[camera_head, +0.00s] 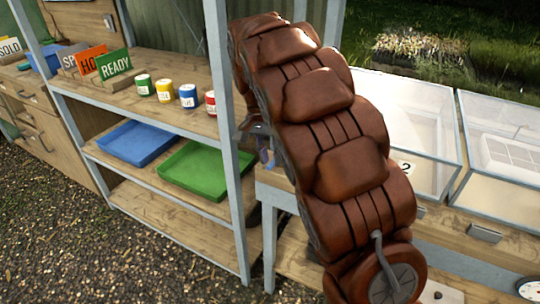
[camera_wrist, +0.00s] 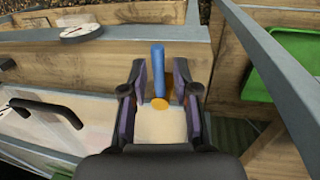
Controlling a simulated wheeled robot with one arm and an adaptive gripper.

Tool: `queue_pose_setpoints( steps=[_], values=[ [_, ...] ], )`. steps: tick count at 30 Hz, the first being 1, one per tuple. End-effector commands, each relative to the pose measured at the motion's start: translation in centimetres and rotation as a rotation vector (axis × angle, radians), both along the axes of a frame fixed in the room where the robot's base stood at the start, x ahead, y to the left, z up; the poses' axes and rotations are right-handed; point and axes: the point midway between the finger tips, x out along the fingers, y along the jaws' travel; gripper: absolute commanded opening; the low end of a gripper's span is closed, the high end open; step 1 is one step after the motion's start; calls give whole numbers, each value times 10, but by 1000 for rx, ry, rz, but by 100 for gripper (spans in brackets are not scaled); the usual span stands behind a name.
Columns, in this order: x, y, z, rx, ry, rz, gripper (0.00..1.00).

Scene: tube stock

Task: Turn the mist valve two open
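In the wrist view a blue lever (camera_wrist: 159,72) with a round orange end (camera_wrist: 159,103) lies between the two fingers of my gripper (camera_wrist: 161,85). The fingers are apart, with a gap seen on each side of the lever, so my gripper is open around it. I see no number by this lever, so I cannot tell whether it is mist valve two. In the head view my brown arm hides most of the bench's left end; a bit of my gripper (camera_head: 264,146) shows beside the shelf post. A "2" label (camera_head: 405,167) is on a clear-walled box (camera_head: 425,120).
The shelf's grey post (camera_head: 224,130) stands close to my gripper. The shelf holds a blue tray (camera_head: 137,143), a green tray (camera_head: 193,170), small coloured pots and sign cards. A round dial (camera_wrist: 75,28) and a dark bar handle (camera_wrist: 50,108) show at left in the wrist view.

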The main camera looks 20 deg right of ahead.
Motion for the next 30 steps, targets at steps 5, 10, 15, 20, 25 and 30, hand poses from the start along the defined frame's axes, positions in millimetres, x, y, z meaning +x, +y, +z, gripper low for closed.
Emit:
queue_pose_setpoints(
  steps=[5,10,15,20,25,30],
  values=[
    [0,0,0,-1,1,0,39],
    [0,0,0,-1,2,0,39],
    [1,1,6,0,2,1,39],
    [4,3,23,-1,-1,1,39],
    [7,6,43,-1,1,1,39],
    [9,8,59,-1,1,1,39]
  ],
)
